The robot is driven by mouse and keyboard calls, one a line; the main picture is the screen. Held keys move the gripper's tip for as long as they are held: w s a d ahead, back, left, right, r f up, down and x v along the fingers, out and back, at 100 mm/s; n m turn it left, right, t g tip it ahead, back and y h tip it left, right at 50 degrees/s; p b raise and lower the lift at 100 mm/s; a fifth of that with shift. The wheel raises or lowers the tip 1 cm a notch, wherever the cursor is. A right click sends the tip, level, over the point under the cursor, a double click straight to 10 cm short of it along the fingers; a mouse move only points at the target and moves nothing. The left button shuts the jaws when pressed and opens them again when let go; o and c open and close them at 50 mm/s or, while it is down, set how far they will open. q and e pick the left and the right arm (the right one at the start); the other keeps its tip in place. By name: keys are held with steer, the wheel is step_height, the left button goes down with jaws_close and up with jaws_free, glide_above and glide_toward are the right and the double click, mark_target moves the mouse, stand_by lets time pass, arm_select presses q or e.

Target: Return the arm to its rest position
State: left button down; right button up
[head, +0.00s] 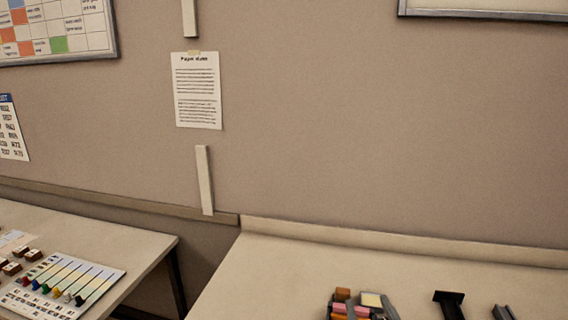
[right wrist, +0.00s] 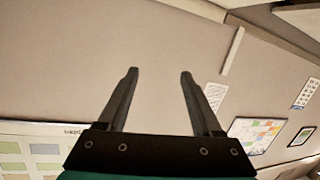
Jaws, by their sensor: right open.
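My right gripper (head: 477,306) shows only in part at the bottom right of the head view, where two dark finger-like shapes stand in front of the desk. In the right wrist view my right gripper (right wrist: 157,75) is open, with its two dark fingers apart and nothing between them. The fingers stand out against the bare wall. The rest of the right arm is out of the head view. My left gripper is in neither view.
A beige desk (head: 300,265) runs along the wall at the right; small blocks and pads (head: 350,307) lie at its front. A second table (head: 110,240) at the left holds a card with coloured pegs (head: 65,283). A paper notice (head: 197,90) hangs on the wall.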

steer(key=s+f+g, duration=0.6)
steer(key=s+f, duration=0.2)
steer(key=s, duration=0.4)
steer(key=s+f+g, duration=0.7)
steer(key=s+f, duration=0.1)
steer(key=s, duration=0.3)
step_height(320, 180, down, 31)
steer(key=s+d+b, duration=0.1)
steer(key=s+b, duration=0.1)
steer(key=b, duration=0.8)
steer(key=s+d+f+n+g+b, duration=0.1)
steer(key=s+f+b, duration=0.6)
steer(key=s+f, duration=0.8)
step_height(320, 180, down, 6)
steer(key=shift+s+d+f+g+b, duration=0.1)
steer(key=shift+s+d+g+b, duration=0.1)
steer(key=shift+d+g+b, duration=0.45)
